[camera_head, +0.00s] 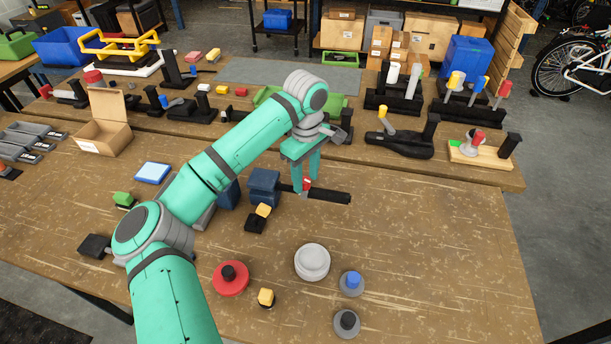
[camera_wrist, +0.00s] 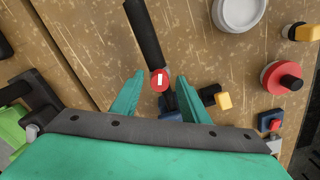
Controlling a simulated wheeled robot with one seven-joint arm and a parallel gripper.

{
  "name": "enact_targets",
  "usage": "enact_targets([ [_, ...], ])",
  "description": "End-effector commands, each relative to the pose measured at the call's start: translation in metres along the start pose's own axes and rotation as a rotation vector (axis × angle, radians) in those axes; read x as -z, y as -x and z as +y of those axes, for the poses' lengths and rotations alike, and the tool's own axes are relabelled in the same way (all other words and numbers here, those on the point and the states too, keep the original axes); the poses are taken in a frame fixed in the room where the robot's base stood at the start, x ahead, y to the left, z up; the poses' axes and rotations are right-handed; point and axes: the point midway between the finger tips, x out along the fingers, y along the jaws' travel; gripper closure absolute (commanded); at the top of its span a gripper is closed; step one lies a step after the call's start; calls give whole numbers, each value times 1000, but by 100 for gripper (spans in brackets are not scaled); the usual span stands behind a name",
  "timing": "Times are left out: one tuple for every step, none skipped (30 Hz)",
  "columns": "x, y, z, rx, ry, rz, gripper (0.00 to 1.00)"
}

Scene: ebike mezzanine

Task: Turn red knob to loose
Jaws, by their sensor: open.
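A small red knob (camera_head: 307,184) with a white mark sits by a black bar (camera_head: 332,197) on a dark blue block (camera_head: 263,187). The wrist view shows the knob (camera_wrist: 160,81) from above, with the black bar (camera_wrist: 144,35) running away from it. My gripper (camera_head: 306,177) points down over the knob. In the wrist view, my gripper (camera_wrist: 161,76) is open, with one finger on each side of the knob and a visible gap on both sides. I cannot tell how far down the fingers reach beside it.
A red disc with a black knob (camera_head: 230,279), a pale grey round knob (camera_head: 312,262) and a yellow-topped switch (camera_head: 265,298) stand nearer the front. A yellow-capped black part (camera_head: 257,219) is close to the blue block. The table right of the bar is clear.

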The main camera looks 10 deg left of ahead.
Motion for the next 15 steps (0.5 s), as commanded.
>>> enact_targets([
  [0,0,0,0,0,0,59],
  [0,0,0,0,0,0,59],
  [0,0,0,0,0,0,59],
  [0,0,0,0,0,0,59],
  [0,0,0,0,0,0,59],
  [0,0,0,0,1,0,61],
  [0,0,0,0,1,0,68],
  [0,0,0,0,1,0,76],
  [0,0,0,0,1,0,85],
  [0,0,0,0,1,0,92],
  [0,0,0,0,1,0,100],
  [0,0,0,0,1,0,100],
  [0,0,0,0,1,0,100],
  [0,0,0,0,1,0,100],
  [0,0,0,0,2,0,100],
])
